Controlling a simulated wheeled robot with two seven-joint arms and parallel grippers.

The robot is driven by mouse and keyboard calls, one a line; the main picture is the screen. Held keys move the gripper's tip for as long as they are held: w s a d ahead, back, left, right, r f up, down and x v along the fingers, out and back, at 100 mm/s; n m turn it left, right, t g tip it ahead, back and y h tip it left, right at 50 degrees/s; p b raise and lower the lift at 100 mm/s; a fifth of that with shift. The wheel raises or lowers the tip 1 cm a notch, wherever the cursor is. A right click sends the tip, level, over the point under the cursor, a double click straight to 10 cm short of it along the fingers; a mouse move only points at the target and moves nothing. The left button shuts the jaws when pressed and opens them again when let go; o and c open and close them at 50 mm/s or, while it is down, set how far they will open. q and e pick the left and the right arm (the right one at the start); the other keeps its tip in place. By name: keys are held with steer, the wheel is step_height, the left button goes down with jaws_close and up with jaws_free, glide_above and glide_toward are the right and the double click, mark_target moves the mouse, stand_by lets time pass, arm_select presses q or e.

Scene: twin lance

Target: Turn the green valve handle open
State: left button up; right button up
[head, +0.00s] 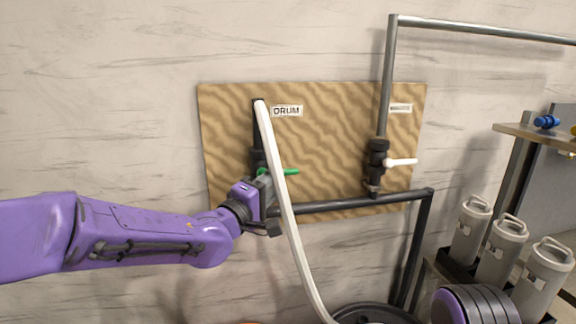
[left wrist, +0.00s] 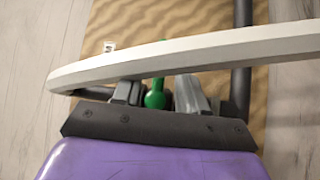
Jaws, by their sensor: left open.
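The green valve handle (head: 290,171) sticks out to the right from the dark valve under the DRUM label (head: 287,111). Its outer end shows in head view; the rest is behind the white hose and my gripper. My left gripper (head: 268,185) is at the handle, partly hidden by the hose. In the left wrist view my open jaws (left wrist: 160,92) have one finger on each side of the green handle (left wrist: 155,96), with a gap beside it. I cannot tell whether either finger touches it. My right gripper is not in view.
A white hose (head: 283,205) hangs from the DRUM pipe, crossing in front of my gripper. A second valve with a white handle (head: 401,162) is on the wooden board (head: 335,140). Grey canisters (head: 503,240) stand at right. The wall at left is clear.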

mark_target(287, 174)
arm_select(q)
steer(key=p+x, duration=0.2)
steer(key=x, duration=0.5)
steer(key=shift+a+f, duration=0.1)
steer(key=shift+f, duration=0.1)
steer(key=shift+s+r, duration=0.1)
steer(key=shift+s, duration=0.05)
jaws_close()
